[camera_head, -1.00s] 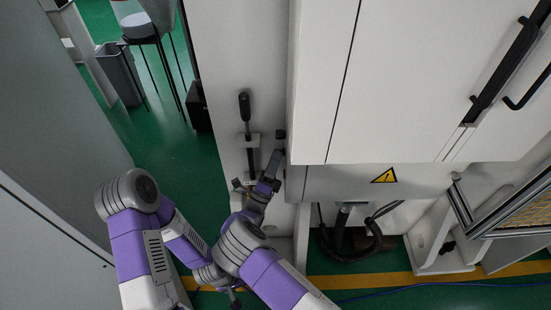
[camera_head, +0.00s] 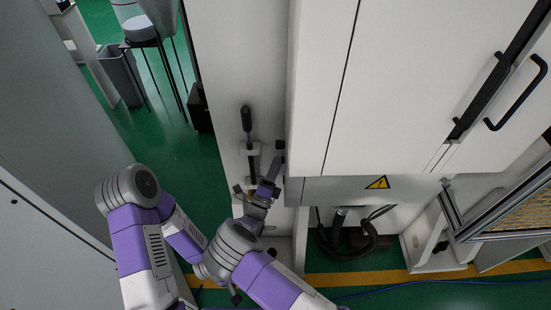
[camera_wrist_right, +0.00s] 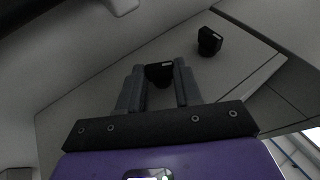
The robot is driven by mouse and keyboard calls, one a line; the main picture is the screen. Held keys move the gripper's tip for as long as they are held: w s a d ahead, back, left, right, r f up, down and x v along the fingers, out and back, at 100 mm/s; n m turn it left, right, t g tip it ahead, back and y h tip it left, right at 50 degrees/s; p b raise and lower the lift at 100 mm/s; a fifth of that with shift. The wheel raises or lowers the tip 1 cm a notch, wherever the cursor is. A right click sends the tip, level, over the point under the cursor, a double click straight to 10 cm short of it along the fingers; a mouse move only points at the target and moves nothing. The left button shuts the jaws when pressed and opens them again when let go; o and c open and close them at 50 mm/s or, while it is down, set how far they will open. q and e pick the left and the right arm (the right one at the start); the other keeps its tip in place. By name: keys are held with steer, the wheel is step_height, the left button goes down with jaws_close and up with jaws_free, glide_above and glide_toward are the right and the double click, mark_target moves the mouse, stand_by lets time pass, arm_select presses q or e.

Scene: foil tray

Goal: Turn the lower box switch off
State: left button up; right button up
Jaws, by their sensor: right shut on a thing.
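Two small black box switches are on the pale cabinet. In the right wrist view one switch (camera_wrist_right: 160,73) sits between the fingers of my right gripper (camera_wrist_right: 159,85), which is shut on it. I take it for the lower one. The other switch (camera_wrist_right: 209,40) is apart from the fingers, to the upper right; in the head view a black switch (camera_head: 280,145) shows just above my right gripper (camera_head: 274,165). The held switch is hidden by the fingers there. My left arm lies at the lower left; its gripper is mostly hidden behind my right arm.
A black-handled lever (camera_head: 247,120) stands upright on the panel left of my right gripper. A white cabinet with black door handles (camera_head: 517,95) and a yellow warning sign (camera_head: 378,183) is at the right.

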steer(key=shift+s+r+n+g+y+p, duration=0.15)
steer(key=shift+n+g+y+p, duration=0.5)
steer(key=shift+p, duration=0.8)
steer(key=shift+w+r+n+g+y+p, duration=0.1)
steer(key=shift+r+n+g+y+p, duration=0.25)
steer(key=shift+g+p, duration=0.8)
steer(key=shift+s+r+n+g+y+p, duration=0.1)
steer(key=shift+n+g+y+p, duration=0.45)
steer(key=shift+p, duration=1.15)
steer(key=o, duration=1)
steer(key=shift+o, duration=0.2)
